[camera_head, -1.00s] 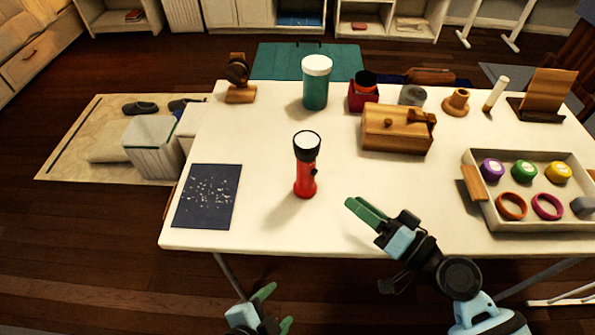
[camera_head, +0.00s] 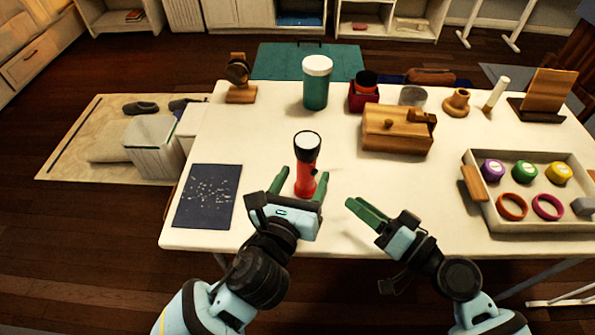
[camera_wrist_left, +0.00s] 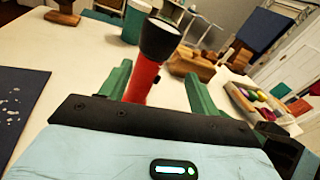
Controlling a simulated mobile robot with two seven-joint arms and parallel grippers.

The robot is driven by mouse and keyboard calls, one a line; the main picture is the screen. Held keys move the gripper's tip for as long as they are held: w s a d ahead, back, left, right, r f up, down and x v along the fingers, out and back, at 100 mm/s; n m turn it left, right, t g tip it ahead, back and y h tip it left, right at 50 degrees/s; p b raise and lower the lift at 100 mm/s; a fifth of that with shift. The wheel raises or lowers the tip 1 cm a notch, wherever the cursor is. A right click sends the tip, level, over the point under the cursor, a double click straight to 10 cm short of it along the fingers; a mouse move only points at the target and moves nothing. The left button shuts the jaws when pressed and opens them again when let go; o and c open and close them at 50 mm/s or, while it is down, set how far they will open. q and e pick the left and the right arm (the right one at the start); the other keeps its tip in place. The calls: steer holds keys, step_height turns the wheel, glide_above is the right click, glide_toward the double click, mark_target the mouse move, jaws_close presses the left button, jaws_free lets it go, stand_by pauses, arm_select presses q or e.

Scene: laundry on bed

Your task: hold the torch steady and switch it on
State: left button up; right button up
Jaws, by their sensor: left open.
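A red torch with a black head and white lens (camera_head: 306,165) stands upright, lens up, on the white table (camera_head: 390,185). My left gripper (camera_head: 300,184) is open, with one green finger on each side of the torch's lower body. In the left wrist view the torch (camera_wrist_left: 143,78) stands between the open fingers (camera_wrist_left: 160,88), with a gap visible on the right; its base is hidden behind the gripper. My right gripper (camera_head: 358,211) is right of the torch above the table's front edge. Its green fingers lie close together and I cannot tell whether they are fully shut.
A dark speckled sheet (camera_head: 207,196) lies left of the torch. A teal jar (camera_head: 316,90) and a wooden box (camera_head: 397,138) stand behind it. A tray (camera_head: 530,225) with rings and several coloured discs is at the right. The table around the torch is clear.

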mark_target(303, 185)
arm_select(q)
steer(key=shift+w+a+r+m+t, duration=0.2)
steer(key=shift+w+m, duration=0.15)
steer(key=shift+m, duration=0.15)
steer(key=shift+w+a+r+m+t, duration=0.1)
steer(key=shift+w+a+m, duration=0.1)
steer(key=shift+w+m, duration=0.25)
step_height(303, 185, down, 8)
steer(key=shift+s+r, duration=0.15)
steer(key=shift+w+d+f, duration=0.1)
steer(key=shift+w+f, duration=0.15)
steer(key=shift+w, duration=0.05)
steer(key=shift+x, duration=3.5)
steer(key=shift+r, duration=0.1)
steer(key=c, duration=1.2)
arm_select(e)
steer(key=shift+c, duration=0.5)
jaws_close()
